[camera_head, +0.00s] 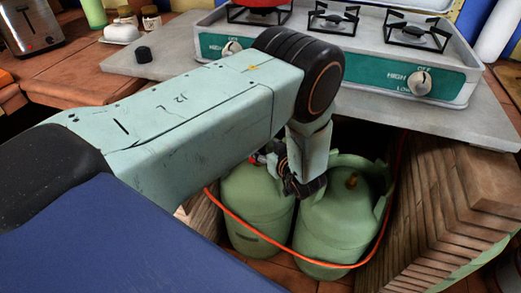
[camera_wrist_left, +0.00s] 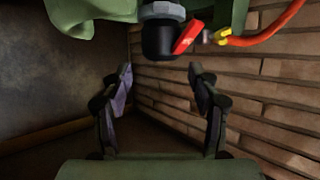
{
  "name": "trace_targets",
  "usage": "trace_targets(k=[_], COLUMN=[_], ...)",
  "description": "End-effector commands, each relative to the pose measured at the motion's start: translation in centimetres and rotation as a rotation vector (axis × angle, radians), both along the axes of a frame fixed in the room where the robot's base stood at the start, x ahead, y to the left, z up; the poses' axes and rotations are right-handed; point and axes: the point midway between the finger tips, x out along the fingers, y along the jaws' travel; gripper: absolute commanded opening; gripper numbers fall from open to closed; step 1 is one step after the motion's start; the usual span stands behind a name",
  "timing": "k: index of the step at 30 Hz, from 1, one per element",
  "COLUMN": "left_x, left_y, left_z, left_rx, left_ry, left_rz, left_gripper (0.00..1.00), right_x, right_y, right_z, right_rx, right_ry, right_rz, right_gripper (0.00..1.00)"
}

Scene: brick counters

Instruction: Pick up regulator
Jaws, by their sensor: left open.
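The regulator (camera_wrist_left: 165,38) shows at the top of the left wrist view, a black round body with a red lever. A yellow fitting and an orange hose (camera_wrist_left: 270,36) lead off its right side. It sits by a green gas bottle. In the head view the regulator is mostly hidden behind my arm; only a bit of red shows near the top of the left gas bottle (camera_head: 257,215). My left gripper (camera_wrist_left: 160,80) is open and empty, its fingers apart and just below the regulator in the wrist view. In the head view it hangs over the bottles.
A second gas bottle (camera_head: 335,230) stands close on the right. An orange hose (camera_head: 398,165) loops around the bottles. Brick walls (camera_head: 455,210) flank the recess. A two-knob gas stove (camera_head: 450,82) stands on the grey slab (camera_head: 390,118) above. A toaster (camera_head: 30,27) is at the far left.

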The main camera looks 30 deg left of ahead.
Motion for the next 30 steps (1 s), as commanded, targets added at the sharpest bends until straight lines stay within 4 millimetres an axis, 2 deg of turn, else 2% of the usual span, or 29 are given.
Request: trace_targets(k=[12, 22, 30], left_x=[2.6, 3.2, 3.2], left_y=[4.3, 4.5, 4.5], left_z=[-2.0, -2.0, -2.0], left_rx=[-0.002, -0.001, -0.001], left_ry=[-0.001, 0.001, 0.001], left_rz=[-0.001, -0.007, -0.007], left_gripper=[0.61, 0.61, 0.39], right_x=[0.0, 0.0, 0.0], right_y=[0.0, 0.0, 0.0], right_z=[-2.5, -2.6, -2.6], right_rx=[0.000, 0.000, 0.000], right_ry=[0.000, 0.000, 0.000], right_rz=[0.000, 0.000, -0.001], right_gripper=[0.40, 0.40, 0.40])
